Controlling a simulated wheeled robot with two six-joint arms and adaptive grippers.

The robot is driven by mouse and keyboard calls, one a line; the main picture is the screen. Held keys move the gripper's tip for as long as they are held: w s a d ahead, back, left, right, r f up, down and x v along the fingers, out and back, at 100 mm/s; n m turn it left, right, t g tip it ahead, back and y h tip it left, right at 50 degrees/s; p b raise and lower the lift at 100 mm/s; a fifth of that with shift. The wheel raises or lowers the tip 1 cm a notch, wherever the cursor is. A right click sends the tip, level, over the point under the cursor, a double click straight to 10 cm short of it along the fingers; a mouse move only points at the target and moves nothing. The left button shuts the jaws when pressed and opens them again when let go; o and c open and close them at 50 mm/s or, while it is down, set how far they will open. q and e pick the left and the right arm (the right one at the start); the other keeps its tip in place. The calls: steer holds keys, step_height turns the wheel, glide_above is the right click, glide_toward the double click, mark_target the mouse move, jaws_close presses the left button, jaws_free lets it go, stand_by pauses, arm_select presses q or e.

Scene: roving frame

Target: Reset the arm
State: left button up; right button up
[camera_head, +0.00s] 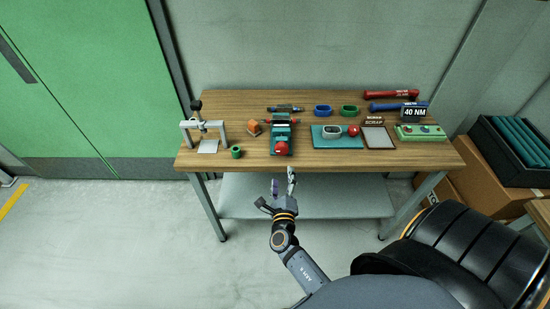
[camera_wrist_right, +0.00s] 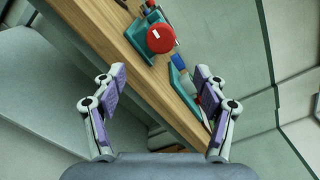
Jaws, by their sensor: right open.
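My right gripper (camera_head: 283,185) is in front of the wooden workbench (camera_head: 225,170), near its front edge. It is open and empty. In the right wrist view its two purple-padded fingers (camera_wrist_right: 158,108) stand wide apart, with the bench edge running diagonally behind them. Beyond the fingertips is a teal vise (camera_head: 282,135) with a round red knob; the red knob also shows in the right wrist view (camera_wrist_right: 160,38). My left gripper is not seen in either view.
The bench carries a small press (camera_head: 203,128), an orange block (camera_head: 253,128), blue and green rings, a teal tray (camera_head: 325,141) and a scrap tray (camera_head: 378,138). A lower shelf (camera_head: 310,200) runs beneath. Cardboard boxes (camera_head: 475,175) and a black crate (camera_head: 490,150) stand at right. The floor left is clear.

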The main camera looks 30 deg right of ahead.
steer(key=s+f+m+g+y, duration=0.25)
steer(key=s+f+m, duration=0.3)
steer(key=f, duration=0.35)
steer(key=s+f+m+g+y, duration=0.1)
steer(key=s+f+m+g, duration=0.25)
steer(key=f+m, duration=0.45)
steer(key=s+f+m+g+y, duration=0.1)
steer(key=s+f+m+g, duration=0.4)
steer(key=f, duration=0.6)
steer(key=s+a+f+m+g+y, duration=0.1)
steer(key=s+f+m+y, duration=0.1)
steer(key=s+f+m, duration=0.4)
steer(key=s+a+f+m+g+y, duration=0.1)
steer(key=s+f+m, duration=0.6)
steer(key=s+m, duration=0.9)
steer(key=shift+s+g+y, duration=0.45)
steer(key=shift+s+g, duration=0.15)
steer(key=shift+s, duration=0.4)
